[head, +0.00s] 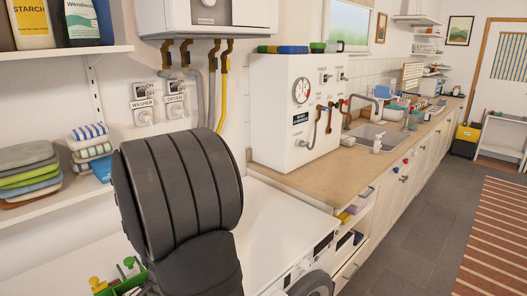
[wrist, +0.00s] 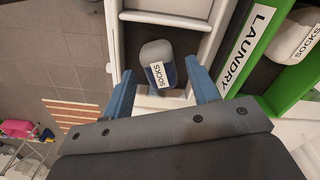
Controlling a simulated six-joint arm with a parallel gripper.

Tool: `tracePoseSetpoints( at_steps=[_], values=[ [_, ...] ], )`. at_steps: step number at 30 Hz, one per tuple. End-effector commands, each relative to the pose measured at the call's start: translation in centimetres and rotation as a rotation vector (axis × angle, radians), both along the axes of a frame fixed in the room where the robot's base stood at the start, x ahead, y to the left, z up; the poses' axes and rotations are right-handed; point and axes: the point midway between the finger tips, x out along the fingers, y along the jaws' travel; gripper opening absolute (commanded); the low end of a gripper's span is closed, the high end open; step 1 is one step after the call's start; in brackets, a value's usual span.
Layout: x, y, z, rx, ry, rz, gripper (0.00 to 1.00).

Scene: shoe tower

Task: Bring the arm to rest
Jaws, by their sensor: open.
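In the wrist view my gripper (wrist: 162,72) has its two blue fingers spread wide apart. A rounded grey and dark blue bundle with a SOCKS label (wrist: 157,76) shows between and beyond the fingertips, in a white-framed compartment (wrist: 165,18). I see no finger closed on it, and how far it lies from the fingers is hard to tell. In the head view my own dark ribbed arm fills the lower middle, and my gripper cannot be seen there.
A green LAUNDRY crate (wrist: 258,62) holds another SOCKS bundle (wrist: 298,38). In the head view a white machine top (head: 275,215) lies beside my arm, folded towels (head: 90,140) sit on a left shelf, and a white gauge box (head: 272,120) stands on the wooden counter (head: 300,183).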

Motion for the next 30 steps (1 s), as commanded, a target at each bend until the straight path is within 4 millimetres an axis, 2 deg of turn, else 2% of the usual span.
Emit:
tracePoseSetpoints(
  at_steps=[3,22,24,30],
  values=[
    [-0.1,-0.1,-1.9,-0.003,0.003,0.0,0.54],
    [0.0,0.0,10.7,0.002,-0.003,0.0,0.54],
    [-0.1,-0.1,8.4,-0.004,0.006,0.0,0.54],
    [-0.1,0.0,4.3,-0.003,0.005,0.0,0.54]
  ],
)
